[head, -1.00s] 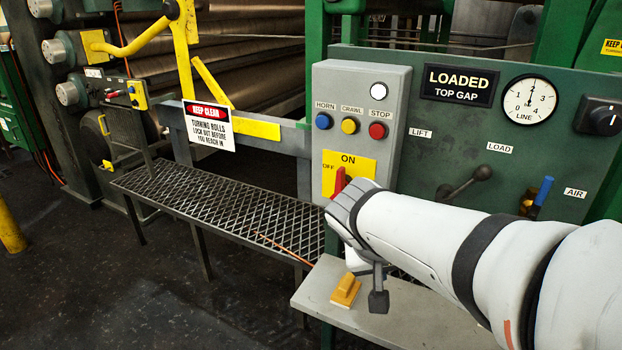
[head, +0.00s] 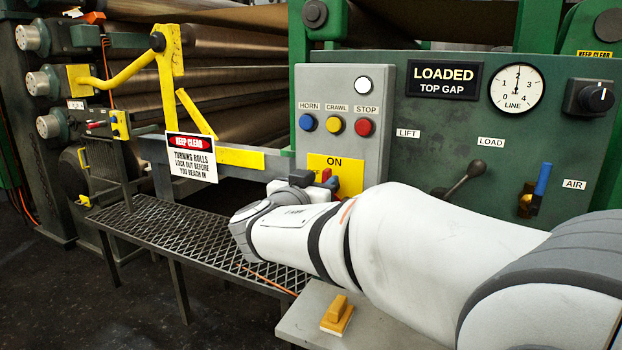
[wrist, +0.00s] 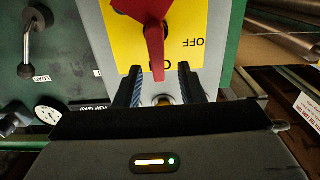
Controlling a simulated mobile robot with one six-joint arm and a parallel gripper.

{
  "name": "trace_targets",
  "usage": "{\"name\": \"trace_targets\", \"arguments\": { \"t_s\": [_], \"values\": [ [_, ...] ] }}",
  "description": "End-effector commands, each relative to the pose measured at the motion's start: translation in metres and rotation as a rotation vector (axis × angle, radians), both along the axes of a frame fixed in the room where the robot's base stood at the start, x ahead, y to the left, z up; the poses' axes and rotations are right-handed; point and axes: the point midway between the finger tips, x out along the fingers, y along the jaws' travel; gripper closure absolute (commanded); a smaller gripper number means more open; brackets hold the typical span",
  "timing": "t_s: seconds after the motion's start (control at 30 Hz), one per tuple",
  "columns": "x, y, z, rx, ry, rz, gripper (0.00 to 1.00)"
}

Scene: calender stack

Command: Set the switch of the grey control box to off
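The grey control box (head: 385,88) stands in the middle of the head view. Its switch has a red handle (wrist: 155,45) on a yellow plate (head: 348,172), which also shows in the wrist view (wrist: 195,22). The handle points toward ON, down in the wrist view. My gripper (wrist: 158,72) is open, with one finger on each side of the handle's tip and gaps showing. In the head view my arm hides the lower plate.
Blue (head: 307,123), yellow (head: 334,125) and red (head: 364,128) buttons and a white lamp (head: 362,85) sit above the switch. A green panel (head: 440,120) with a black-knobbed lever (head: 466,178) and a blue-handled valve (head: 541,182) is to the right. A yellow block (head: 336,314) lies on the ledge below.

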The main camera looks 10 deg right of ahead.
Motion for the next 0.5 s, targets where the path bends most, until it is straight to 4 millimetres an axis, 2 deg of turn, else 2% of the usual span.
{"name": "trace_targets", "arguments": {
  "t_s": [0.2,0.5],
  "values": [
    [0.023,-0.018,0.000,0.001,0.002,-0.003,0.65],
    [0.029,-0.022,-0.001,0.000,0.001,-0.002,0.65]
  ]
}}
